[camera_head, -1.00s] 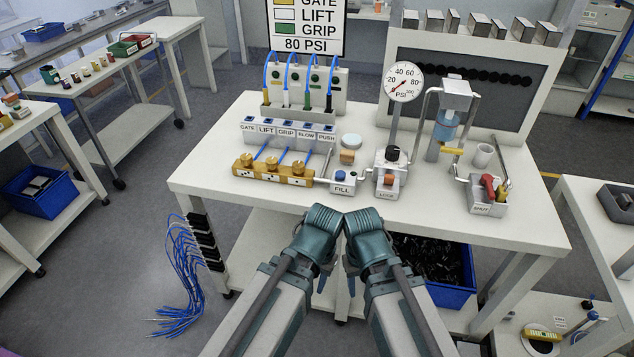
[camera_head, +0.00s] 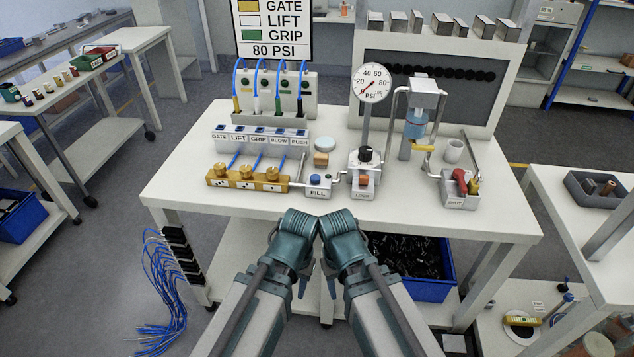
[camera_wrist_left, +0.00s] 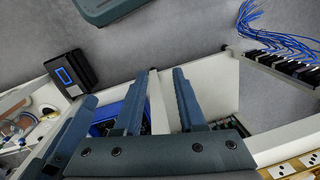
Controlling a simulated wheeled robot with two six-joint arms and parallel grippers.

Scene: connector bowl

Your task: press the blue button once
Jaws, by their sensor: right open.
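The blue button (camera_head: 315,180) sits on top of the small white box labelled FILL (camera_head: 317,193), near the front edge of the white bench. It stands between the brass valve block and the LOCK box. My left gripper (camera_head: 301,286) hangs in front of the bench, below the button in the head view, with its fingers mostly hidden. In the left wrist view its two fingers (camera_wrist_left: 160,75) are apart with nothing between them. My right gripper (camera_head: 330,286) is close beside it, also in front of the bench, open, with its fingers mostly hidden. Neither gripper touches the button.
The brass valve block (camera_head: 247,177) is left of the FILL box. The LOCK box (camera_head: 364,181) with an orange button and gauge (camera_head: 371,84) stands right. A blue bin (camera_head: 430,290) of dark parts sits under the bench. Blue tubes (camera_head: 160,300) hang at the left.

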